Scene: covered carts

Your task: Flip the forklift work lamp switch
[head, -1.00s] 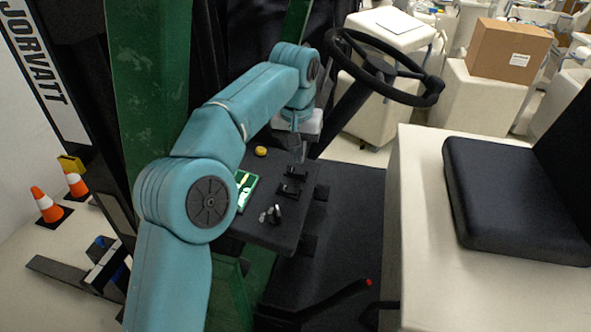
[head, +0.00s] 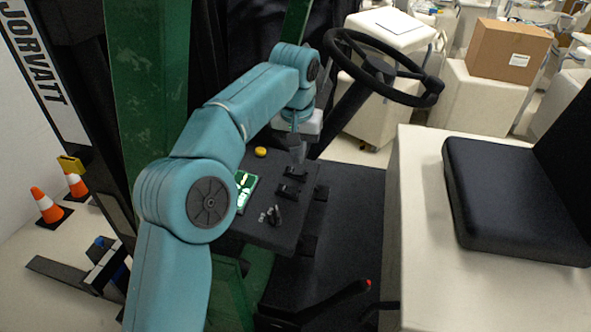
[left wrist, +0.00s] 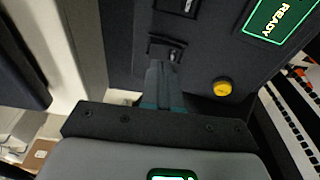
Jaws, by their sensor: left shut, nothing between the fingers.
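The dark control panel (head: 265,230) carries two black rocker switches, a far one (head: 292,172) and a near one (head: 286,190). I cannot read which is the work lamp switch. My left gripper (head: 299,160) is shut and empty, pointing down at the far switch. In the left wrist view the shut fingers (left wrist: 161,72) end right at the edge of that switch (left wrist: 167,47) and partly cover it. I cannot tell whether they touch it. The other switch (left wrist: 178,5) shows at the top edge. My right gripper is out of view.
The panel also has a yellow button (head: 261,152), a green READY display (head: 245,190) and a key (head: 275,214). The steering wheel (head: 385,68) rises behind on the right. The black seat (head: 510,200) is at the right. Orange cones (head: 47,205) stand at the left.

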